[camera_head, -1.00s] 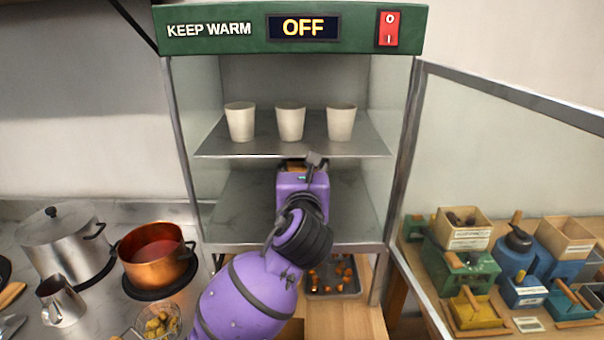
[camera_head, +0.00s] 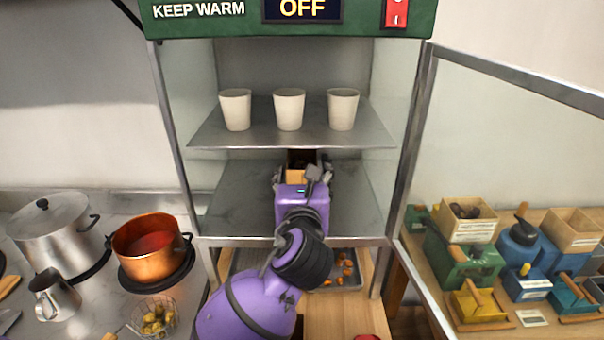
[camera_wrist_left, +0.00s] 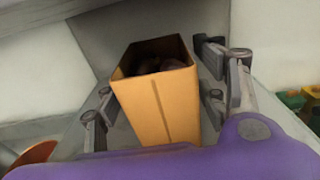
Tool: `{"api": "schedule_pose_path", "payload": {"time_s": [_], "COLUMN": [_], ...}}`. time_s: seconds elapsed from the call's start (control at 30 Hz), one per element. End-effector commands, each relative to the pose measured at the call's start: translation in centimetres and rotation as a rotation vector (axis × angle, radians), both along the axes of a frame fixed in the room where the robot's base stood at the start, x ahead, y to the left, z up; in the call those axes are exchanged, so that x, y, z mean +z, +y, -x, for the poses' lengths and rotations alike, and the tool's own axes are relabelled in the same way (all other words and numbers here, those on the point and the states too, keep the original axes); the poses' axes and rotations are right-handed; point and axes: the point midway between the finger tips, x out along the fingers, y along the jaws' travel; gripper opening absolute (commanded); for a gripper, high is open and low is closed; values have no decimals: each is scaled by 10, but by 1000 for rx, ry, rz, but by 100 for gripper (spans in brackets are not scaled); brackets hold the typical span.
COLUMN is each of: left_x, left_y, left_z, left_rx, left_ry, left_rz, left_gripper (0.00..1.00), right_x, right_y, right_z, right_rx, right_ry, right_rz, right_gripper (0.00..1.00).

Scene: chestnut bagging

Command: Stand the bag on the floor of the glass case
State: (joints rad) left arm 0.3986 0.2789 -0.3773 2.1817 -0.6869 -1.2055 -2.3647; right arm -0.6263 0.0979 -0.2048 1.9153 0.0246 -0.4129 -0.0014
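The bag (camera_wrist_left: 158,105) is upright, kraft-coloured and open-topped, with dark chestnuts inside. In the head view its upper part (camera_head: 296,176) shows inside the glass case, above the case floor (camera_head: 240,205) and below the shelf. Its base is hidden, so I cannot see it meet the floor. My left gripper (camera_head: 303,172) reaches into the case from the front. In the left wrist view its fingers (camera_wrist_left: 160,95) stand on either side of the bag, spread, with a small gap visible at the right. My right gripper is not in view.
Three white cups (camera_head: 289,109) stand on the shelf (camera_head: 250,135) above my gripper. The case floor is clear left and right of the bag. A copper pot (camera_head: 152,262) and a steel pot (camera_head: 58,232) stand left. Coloured boxes (camera_head: 462,258) stand right, beyond a glass panel.

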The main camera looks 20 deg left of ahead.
Motion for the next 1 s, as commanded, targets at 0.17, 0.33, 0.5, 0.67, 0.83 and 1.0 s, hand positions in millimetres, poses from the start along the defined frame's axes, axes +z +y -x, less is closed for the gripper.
{"api": "schedule_pose_path", "payload": {"time_s": [0.17,0.33,0.5,0.67,0.83,1.0], "left_x": [0,3,4,6,8,9], "left_y": [0,0,-7,-16,-25,-31], "left_z": [0,0,19,53,86,108], "left_rx": [0,-1,-4,-4,-3,-2], "left_ry": [-1,-2,-1,-1,0,-1], "left_rz": [0,2,2,2,2,2], "left_gripper": [70,70,70,70,70,70], "right_x": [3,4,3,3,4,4], "right_y": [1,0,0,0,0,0], "right_z": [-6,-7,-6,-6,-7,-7], "right_rx": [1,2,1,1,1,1], "right_ry": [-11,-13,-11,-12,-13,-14], "right_rz": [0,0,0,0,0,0], "right_gripper": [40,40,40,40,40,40]}}
